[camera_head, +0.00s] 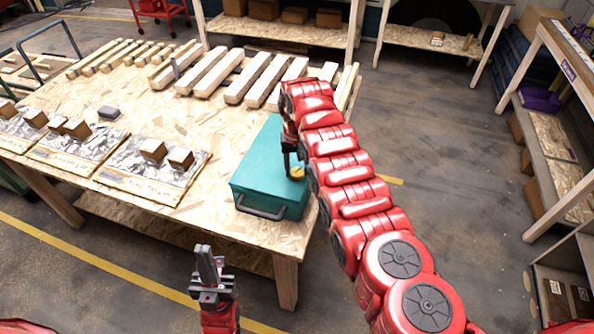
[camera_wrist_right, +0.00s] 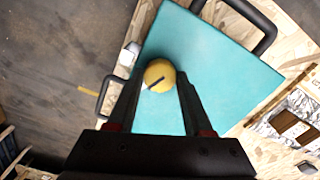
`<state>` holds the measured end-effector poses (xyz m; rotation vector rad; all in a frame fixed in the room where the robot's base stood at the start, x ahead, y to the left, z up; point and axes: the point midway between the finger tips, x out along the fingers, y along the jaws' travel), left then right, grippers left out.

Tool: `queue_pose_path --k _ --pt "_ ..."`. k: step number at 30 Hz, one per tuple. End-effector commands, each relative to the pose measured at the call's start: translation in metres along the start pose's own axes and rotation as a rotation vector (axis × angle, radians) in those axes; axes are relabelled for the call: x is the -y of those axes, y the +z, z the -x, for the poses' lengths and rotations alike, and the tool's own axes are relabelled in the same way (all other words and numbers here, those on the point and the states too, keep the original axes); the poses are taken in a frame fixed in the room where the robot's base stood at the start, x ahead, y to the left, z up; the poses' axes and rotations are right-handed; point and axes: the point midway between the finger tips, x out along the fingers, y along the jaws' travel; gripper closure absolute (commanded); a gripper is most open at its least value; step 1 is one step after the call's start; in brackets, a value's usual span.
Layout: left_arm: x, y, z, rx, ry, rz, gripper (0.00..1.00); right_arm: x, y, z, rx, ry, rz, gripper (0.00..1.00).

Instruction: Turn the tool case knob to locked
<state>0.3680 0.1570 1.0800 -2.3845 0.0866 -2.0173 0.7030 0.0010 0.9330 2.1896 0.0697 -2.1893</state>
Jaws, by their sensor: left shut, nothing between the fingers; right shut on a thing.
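The teal tool case (camera_head: 262,172) lies on the right front corner of the wooden table. Its round yellow knob (camera_head: 296,172) is on the top face near the right edge; it also shows in the right wrist view (camera_wrist_right: 159,72), with a dark line across its face. My right gripper (camera_head: 293,166) reaches down over the case and is shut on the knob, one finger on each side. I cannot read any lock marking. My left gripper (camera_head: 207,262) is shut and empty, in front of the table and apart from the case.
The table (camera_head: 130,120) carries several wooden slats (camera_head: 225,75) at the back and foil-covered boards with small wooden blocks (camera_head: 180,158) at the left. The case's dark handle (camera_head: 260,212) faces the front. Shelving (camera_head: 560,150) stands at the right beyond open floor.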

Motion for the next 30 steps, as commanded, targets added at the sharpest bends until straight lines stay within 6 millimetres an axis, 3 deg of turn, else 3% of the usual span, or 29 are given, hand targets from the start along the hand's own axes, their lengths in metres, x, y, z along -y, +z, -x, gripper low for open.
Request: queue_pose_path --k 18,30 --pt "-0.003 0.010 0.057 0.000 0.000 0.000 1.00 0.000 -0.001 -0.003 -0.002 -0.001 -0.584 1.00" --pt "-0.004 0.013 0.075 0.000 0.000 0.000 1.00 0.000 -0.001 -0.001 -0.002 -0.002 -0.912 1.00"
